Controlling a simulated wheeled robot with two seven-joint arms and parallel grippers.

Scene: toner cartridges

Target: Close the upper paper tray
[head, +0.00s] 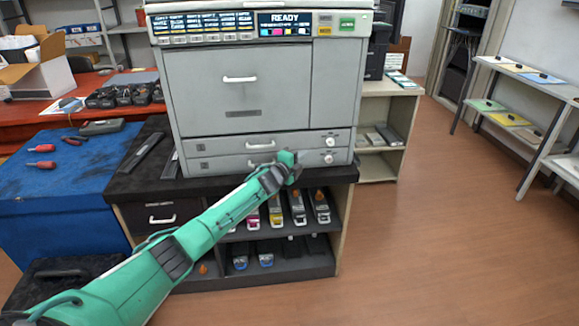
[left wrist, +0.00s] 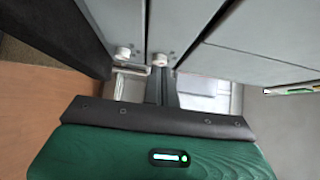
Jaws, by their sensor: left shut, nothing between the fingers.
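The upper paper tray (head: 225,147) is the upper of two grey drawers at the bottom of the printer (head: 240,85). It has a white handle and a round knob. Its front looks flush or nearly flush with the body; I cannot tell whether a small gap is left. The lower tray (head: 220,164) looks shut below it. My left gripper (head: 290,159) is shut and empty at the tray fronts, between handle and knob; contact is unclear. The left wrist view shows the two tray fronts side by side with their knobs, the upper tray (left wrist: 185,22) being the right one. My right gripper is out of view.
The printer stands on a dark cabinet (head: 345,173) whose shelves hold several toner cartridges. A blue workbench (head: 60,195) with tools is at the left. A low wooden shelf (head: 385,165) stands at the right, with open floor (head: 440,240) beyond.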

